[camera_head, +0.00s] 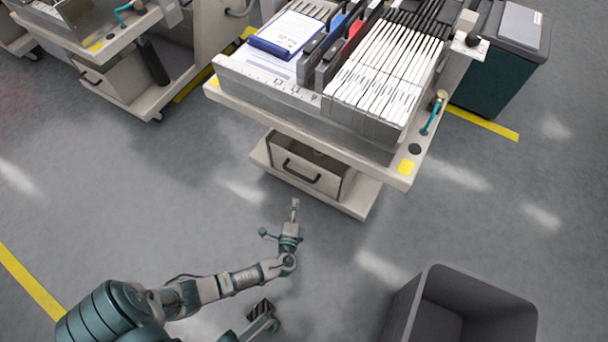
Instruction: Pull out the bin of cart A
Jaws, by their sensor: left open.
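A feeder cart (388,172) stands at the upper middle; I cannot read a letter on it, so I cannot tell if it is cart A. Under its top tray is a light grey bin (327,184) with a dark bar handle (301,171) on its front. The bin sits within the cart's lower frame, its upper part shaded by the tray. My left gripper (280,219) is open and empty, in front of the bin and apart from the handle, its fingers pointing towards the cart.
A second cart (125,90) with a similar bin stands at the upper left. A dark grey open container (405,312) is at the lower right. A dark green cabinet (490,80) stands behind on the right. Yellow lines mark the floor, which is clear around my left gripper.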

